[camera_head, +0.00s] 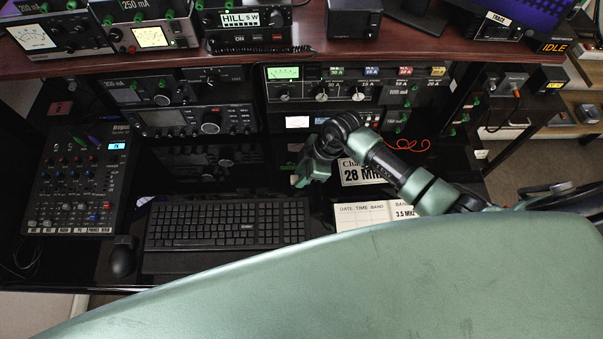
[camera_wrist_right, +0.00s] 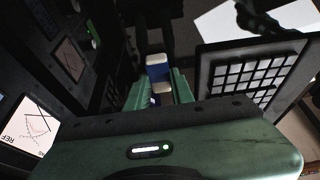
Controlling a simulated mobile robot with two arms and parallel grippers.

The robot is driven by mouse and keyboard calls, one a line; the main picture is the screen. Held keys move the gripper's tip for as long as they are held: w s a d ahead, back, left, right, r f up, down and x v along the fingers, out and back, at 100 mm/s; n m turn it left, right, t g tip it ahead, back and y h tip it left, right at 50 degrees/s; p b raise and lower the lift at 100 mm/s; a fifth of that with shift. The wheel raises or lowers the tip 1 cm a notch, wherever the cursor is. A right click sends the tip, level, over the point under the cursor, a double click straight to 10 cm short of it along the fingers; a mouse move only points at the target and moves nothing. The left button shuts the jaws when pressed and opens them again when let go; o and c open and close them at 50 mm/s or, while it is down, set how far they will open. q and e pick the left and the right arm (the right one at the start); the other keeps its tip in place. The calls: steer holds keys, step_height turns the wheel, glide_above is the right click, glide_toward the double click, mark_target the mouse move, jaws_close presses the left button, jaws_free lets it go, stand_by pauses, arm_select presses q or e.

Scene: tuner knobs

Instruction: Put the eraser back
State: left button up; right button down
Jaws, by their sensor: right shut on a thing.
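My right gripper (camera_head: 302,178) reaches in from the right and hangs over the dark desk, just beyond the right end of the keyboard. In the right wrist view its green fingers (camera_wrist_right: 160,88) are closed on the eraser (camera_wrist_right: 158,72), a small block with a blue sleeve and a whitish end. The eraser sticks out past the fingertips. In the head view I cannot make out the eraser at the gripper. My left gripper is not in view.
The black keyboard (camera_head: 228,224) and mouse (camera_head: 123,257) lie in front, with a mixer (camera_head: 78,178) at the left. A log sheet (camera_head: 364,214) and a "28 MHz" card (camera_head: 360,172) lie right of the gripper. Radio units (camera_head: 320,92) stand behind under the shelf (camera_head: 160,62).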

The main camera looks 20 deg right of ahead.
steer(key=shift+f, duration=0.2)
steer(key=c, duration=1.2)
jaws_free()
steer(key=shift+r, duration=0.15)
steer(key=v, duration=1.2)
steer(key=shift+b, duration=0.45)
